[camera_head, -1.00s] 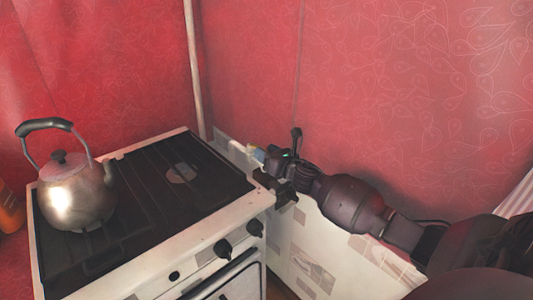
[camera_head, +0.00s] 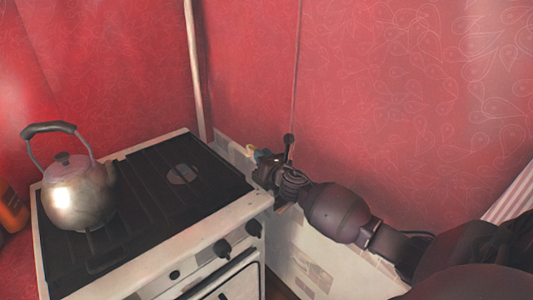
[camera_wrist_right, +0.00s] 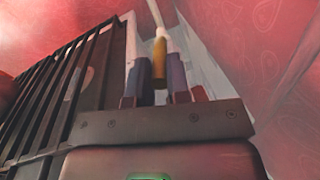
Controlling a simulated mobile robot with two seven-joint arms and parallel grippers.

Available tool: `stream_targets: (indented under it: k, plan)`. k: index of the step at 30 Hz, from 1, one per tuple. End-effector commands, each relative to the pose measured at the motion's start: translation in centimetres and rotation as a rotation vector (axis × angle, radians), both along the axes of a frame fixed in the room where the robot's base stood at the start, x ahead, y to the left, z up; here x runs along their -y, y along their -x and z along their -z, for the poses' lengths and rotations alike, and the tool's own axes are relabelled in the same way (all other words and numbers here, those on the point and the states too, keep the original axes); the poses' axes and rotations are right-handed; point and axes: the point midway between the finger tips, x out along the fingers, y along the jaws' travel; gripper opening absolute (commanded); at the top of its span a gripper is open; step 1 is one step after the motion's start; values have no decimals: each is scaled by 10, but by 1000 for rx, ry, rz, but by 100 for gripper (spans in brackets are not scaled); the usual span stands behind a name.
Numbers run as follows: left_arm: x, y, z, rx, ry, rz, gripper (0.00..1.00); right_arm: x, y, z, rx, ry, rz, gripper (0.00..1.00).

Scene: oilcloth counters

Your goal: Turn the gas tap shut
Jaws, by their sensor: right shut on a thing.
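The gas tap shows as a small yellow handle (camera_wrist_right: 159,58) on a pale pipe, between the two fingers in the right wrist view. In the head view only a small yellowish bit of it (camera_head: 250,149) shows at the wall behind the stove's right rear corner. My right gripper (camera_head: 258,155) reaches in from the right, past the stove's right side, and is shut on the tap handle. Its fingers (camera_wrist_right: 157,78) lie on both sides of the yellow handle. The gripper body hides most of the tap in the head view. My left gripper is not in view.
The stove (camera_head: 212,231) with a dark hob stands close to the left of my right gripper. A metal kettle (camera_head: 78,195) stands on its left part. A pale vertical pipe (camera_head: 195,70) runs up the red wall behind. An orange object (camera_head: 10,207) is at the left edge.

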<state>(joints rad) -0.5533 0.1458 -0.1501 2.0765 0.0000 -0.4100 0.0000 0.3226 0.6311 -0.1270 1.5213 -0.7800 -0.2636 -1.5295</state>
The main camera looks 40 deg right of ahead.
Motion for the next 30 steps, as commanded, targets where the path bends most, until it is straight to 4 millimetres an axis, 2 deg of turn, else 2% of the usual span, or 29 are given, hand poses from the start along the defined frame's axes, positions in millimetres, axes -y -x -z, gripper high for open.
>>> stream_targets:
  k: [6,17,18,22,30]
  plan:
    - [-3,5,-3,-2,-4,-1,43,-8,-1,-2,2,-2,95,0]
    - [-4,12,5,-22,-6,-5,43,-8,-1,0,0,1,110,0]
    - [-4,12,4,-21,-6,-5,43,-8,-1,0,0,1,109,21]
    - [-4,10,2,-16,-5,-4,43,-9,-1,0,0,1,109,41]
    - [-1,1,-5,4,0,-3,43,-9,0,0,0,0,108,42]
